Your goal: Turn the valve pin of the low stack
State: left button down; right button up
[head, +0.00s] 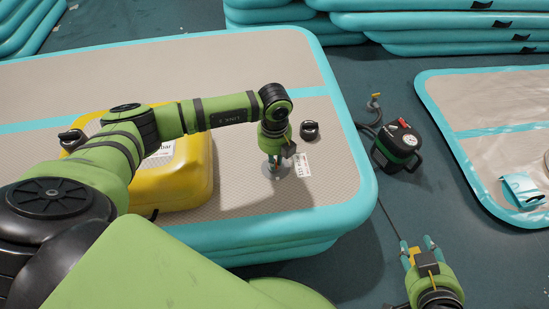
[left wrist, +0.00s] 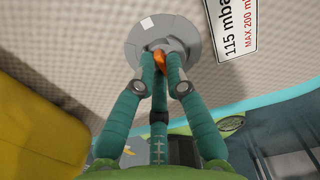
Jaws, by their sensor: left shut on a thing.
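The low stack (head: 240,220) of teal-edged inflatable tracks lies in front of me, with a grey top. The valve is a round grey disc (left wrist: 137,38) on the top track, with an orange pin (left wrist: 160,60) at its centre. My left gripper (head: 275,172) points down at the valve. In the left wrist view its fingertips (left wrist: 161,62) are closed on the orange pin, covering most of it. A black valve cap (head: 309,130) sits on the track just right of the left gripper. My right gripper (head: 420,249) is open and empty over the floor at lower right.
A yellow case (head: 190,175) stands on the track left of the gripper. A pressure label (left wrist: 232,27) lies beside the valve. A dark pump (head: 397,145) with a hose is on the floor, near another track (head: 478,100). More stacked tracks (head: 460,20) are behind.

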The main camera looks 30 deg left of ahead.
pick_arm(q)
jog(key=c, duration=1.3)
grip_release()
jog(key=shift+o, duration=0.2)
notch_tip(320, 180, up, 12)
